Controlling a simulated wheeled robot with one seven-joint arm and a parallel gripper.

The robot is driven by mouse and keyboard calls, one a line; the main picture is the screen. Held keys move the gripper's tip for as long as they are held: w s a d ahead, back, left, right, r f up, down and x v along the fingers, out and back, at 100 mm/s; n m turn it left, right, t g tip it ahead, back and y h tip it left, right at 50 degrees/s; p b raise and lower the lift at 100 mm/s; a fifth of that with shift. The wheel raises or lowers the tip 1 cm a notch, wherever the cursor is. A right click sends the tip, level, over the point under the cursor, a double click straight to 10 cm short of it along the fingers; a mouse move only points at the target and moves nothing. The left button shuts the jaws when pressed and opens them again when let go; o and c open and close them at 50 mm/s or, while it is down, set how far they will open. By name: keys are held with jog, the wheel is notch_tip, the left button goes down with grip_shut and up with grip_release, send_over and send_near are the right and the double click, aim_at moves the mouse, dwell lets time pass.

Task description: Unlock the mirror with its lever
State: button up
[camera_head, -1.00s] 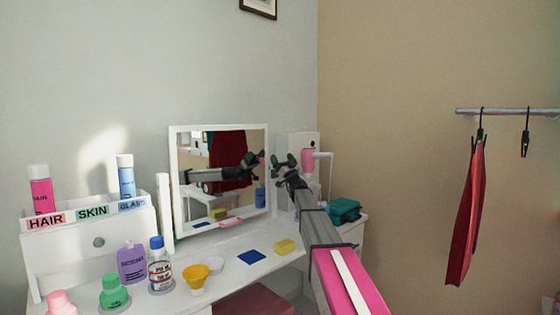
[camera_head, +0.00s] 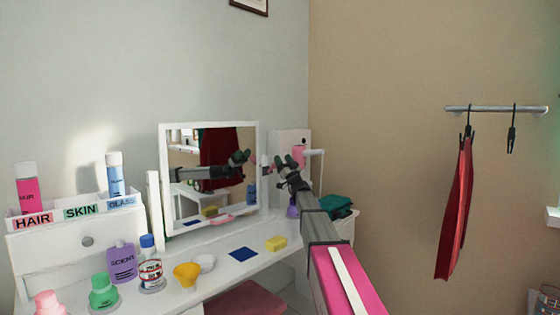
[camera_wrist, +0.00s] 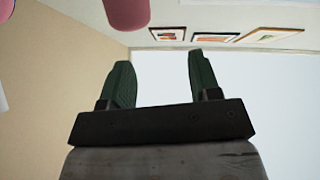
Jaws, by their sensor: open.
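The mirror (camera_head: 163,185) has a white frame and stands upright on the white dressing table, reflecting my arm. My gripper (camera_head: 287,159) is just right of the mirror's right edge, its dark green fingers apart. In the wrist view my gripper (camera_wrist: 160,62) is open with nothing between its fingers. A small pink part (camera_head: 265,160) shows by the mirror's right edge; I cannot tell whether it is the lever. A pink cylinder (camera_wrist: 125,12) is at the top of the wrist view, beyond the fingertips and apart from them.
A white box (camera_head: 290,136) and a white post with a side arm (camera_head: 314,153) stand behind my gripper. Bottles, including a purple one (camera_head: 121,262), a yellow cup (camera_head: 187,273), a blue square (camera_head: 243,254) and a yellow block (camera_head: 276,243) are on the table. Red clothing (camera_head: 456,210) hangs at right.

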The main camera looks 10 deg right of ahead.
jog(key=shift+s+d+f, duration=0.2)
jog(key=shift+s+d, duration=0.4)
jog(key=shift+d, duration=0.05)
jog(key=shift+s+d+f, duration=0.15)
jog(key=shift+s+d, duration=0.45)
jog(key=shift+d, duration=0.05)
